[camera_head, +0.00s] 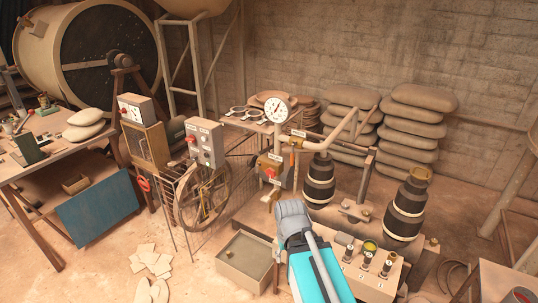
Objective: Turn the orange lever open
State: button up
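A small orange piece (296,143), possibly the lever, sits on the pale pipework just right of and below the round white gauge (277,109). My teal and grey arm reaches up from the bottom. Its grey end and gripper (287,208) appear just below the valve body in the picture. The fingers are too small and hidden to tell open from shut, or whether they touch anything.
Dark ribbed pumps (405,210) stand on a pale base at the right. A grey box with a red button (205,143) and a spoked wheel (203,197) stand left. An open bin (247,262) sits on the floor beside my arm. Stacked sacks (418,125) line the wall.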

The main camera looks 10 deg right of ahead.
aim_at(292, 155)
jog(key=u, duration=0.15)
jog(key=i, duration=1.05)
jog(key=z, duration=0.55)
